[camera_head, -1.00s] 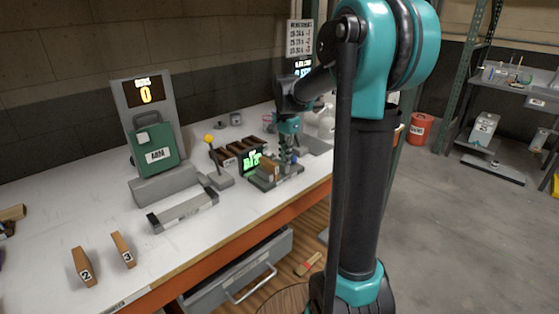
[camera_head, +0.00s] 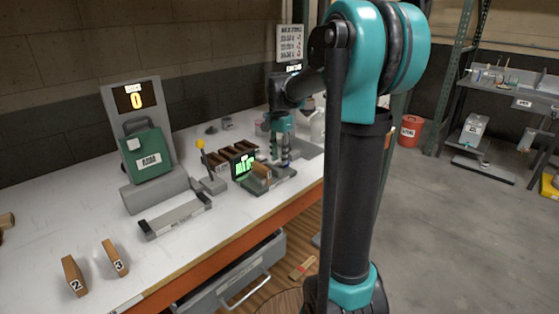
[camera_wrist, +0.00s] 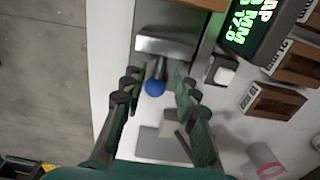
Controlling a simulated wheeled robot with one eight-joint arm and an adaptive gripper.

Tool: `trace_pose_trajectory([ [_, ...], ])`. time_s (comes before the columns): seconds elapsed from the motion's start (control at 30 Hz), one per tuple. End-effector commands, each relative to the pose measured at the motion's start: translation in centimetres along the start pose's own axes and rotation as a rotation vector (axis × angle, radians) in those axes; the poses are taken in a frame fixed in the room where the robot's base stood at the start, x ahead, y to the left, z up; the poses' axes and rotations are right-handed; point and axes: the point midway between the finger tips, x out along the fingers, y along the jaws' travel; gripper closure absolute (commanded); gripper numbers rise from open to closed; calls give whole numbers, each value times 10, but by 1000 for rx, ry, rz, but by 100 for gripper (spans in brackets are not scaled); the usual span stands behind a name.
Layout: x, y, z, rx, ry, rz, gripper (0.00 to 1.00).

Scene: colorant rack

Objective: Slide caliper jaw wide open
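The caliper has a green-lit display (camera_head: 243,167), which in the wrist view (camera_wrist: 248,28) reads a gap in mm that looks like 17.0. Its grey jaw (camera_wrist: 165,45) crosses the upper middle of the wrist view. A blue ball knob (camera_wrist: 155,88) on a short stem sticks out from the jaw. My gripper (camera_wrist: 157,82) is open, with one finger on each side of the knob and gaps on both sides. In the head view my gripper (camera_head: 283,156) points down over the caliper's right end. A wooden block (camera_head: 261,171) sits in the caliper.
A brown rack (camera_head: 230,155) stands behind the display. Numbered wooden blocks (camera_head: 74,276) lie at the front left. The table's front edge is close to the caliper.

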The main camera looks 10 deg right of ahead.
Motion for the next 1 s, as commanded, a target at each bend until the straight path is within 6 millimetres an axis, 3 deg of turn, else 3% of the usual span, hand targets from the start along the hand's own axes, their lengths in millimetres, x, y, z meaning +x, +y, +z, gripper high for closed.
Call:
trace_pose_trajectory([
  [0.3, -64, 0, 0, 0, 1, 0, 70],
  [0.5, -92, 0, -1, 0, 1, 0, 70],
  [1.0, -101, 0, -1, 0, 1, 0, 70],
])
